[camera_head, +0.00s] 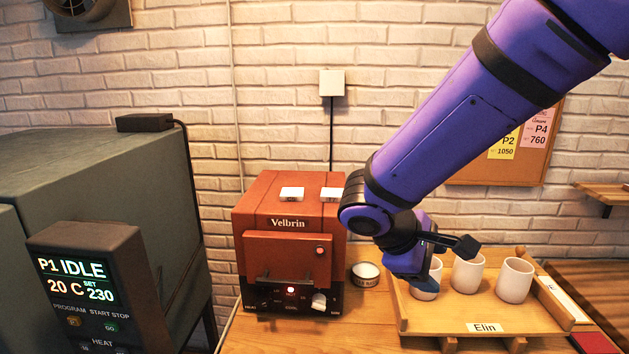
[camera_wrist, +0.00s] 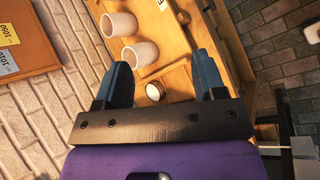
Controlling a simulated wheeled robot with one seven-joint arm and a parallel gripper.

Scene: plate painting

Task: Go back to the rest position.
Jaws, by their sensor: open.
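My gripper (camera_head: 426,284) hangs at the end of my purple arm, pointing down over the left end of the wooden tray. In the head view it overlaps the leftmost white cup (camera_head: 432,268) and hides part of it. In the wrist view my gripper (camera_wrist: 162,75) has its two blue fingers wide apart. A small round pale thing (camera_wrist: 155,91) shows between them; I cannot tell whether it is a cup or the tin, and no finger visibly holds it.
Two more cups, a middle one (camera_head: 468,272) and a right one (camera_head: 514,281), stand on the tray (camera_head: 450,319) labelled Elin. A round tin (camera_head: 365,274) sits between the tray and the red Velbrin kiln (camera_head: 290,245). A control panel (camera_head: 84,285) reads IDLE at left.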

